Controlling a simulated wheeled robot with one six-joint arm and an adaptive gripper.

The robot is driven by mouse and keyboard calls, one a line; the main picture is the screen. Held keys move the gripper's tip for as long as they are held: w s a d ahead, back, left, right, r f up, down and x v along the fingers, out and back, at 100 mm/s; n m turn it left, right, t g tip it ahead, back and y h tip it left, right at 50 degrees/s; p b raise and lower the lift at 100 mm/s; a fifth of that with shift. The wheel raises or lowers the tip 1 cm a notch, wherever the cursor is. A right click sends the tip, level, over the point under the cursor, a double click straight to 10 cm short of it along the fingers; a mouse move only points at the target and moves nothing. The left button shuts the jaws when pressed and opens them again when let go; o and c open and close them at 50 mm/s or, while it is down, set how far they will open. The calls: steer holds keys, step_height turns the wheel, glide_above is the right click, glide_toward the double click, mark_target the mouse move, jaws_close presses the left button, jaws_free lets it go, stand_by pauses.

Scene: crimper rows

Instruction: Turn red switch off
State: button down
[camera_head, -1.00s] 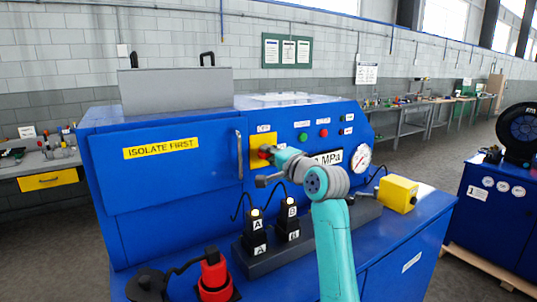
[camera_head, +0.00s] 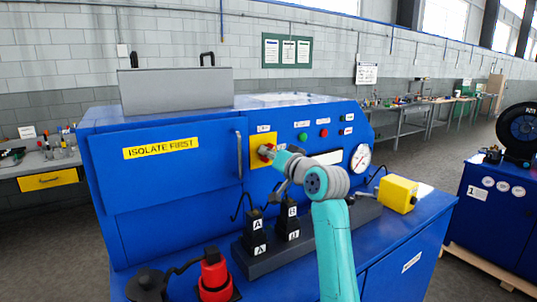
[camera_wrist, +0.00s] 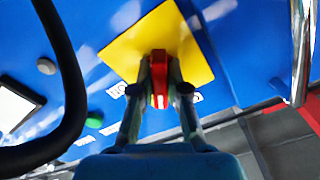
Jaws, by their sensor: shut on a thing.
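The red switch (camera_wrist: 159,62) sits on a square yellow plate (camera_wrist: 130,45) on the blue machine's front panel. In the head view the yellow plate (camera_head: 256,155) is left of the green and red buttons, and my gripper (camera_head: 270,153) covers most of the switch. In the wrist view my gripper (camera_wrist: 160,88) has one finger on each side of the red switch handle and is shut on it. The fingers hide the sides of the handle.
A vertical door handle (camera_head: 239,155) stands just left of the plate. Green (camera_head: 303,137) and red (camera_head: 324,133) buttons and a gauge (camera_head: 360,158) lie to the right. Black plugs (camera_head: 255,235) and a yellow box (camera_head: 398,193) stand on the ledge below.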

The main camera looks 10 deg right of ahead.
steer(key=shift+f+n, duration=0.1)
steer(key=shift+n, duration=0.2)
steer(key=c, duration=1.2)
jaws_free()
steer(key=shift+o, duration=0.2)
steer(key=shift+s, duration=0.1)
steer(key=v, duration=1.1)
steer(key=shift+s+d, duration=0.15)
steer(key=shift+s, duration=0.2)
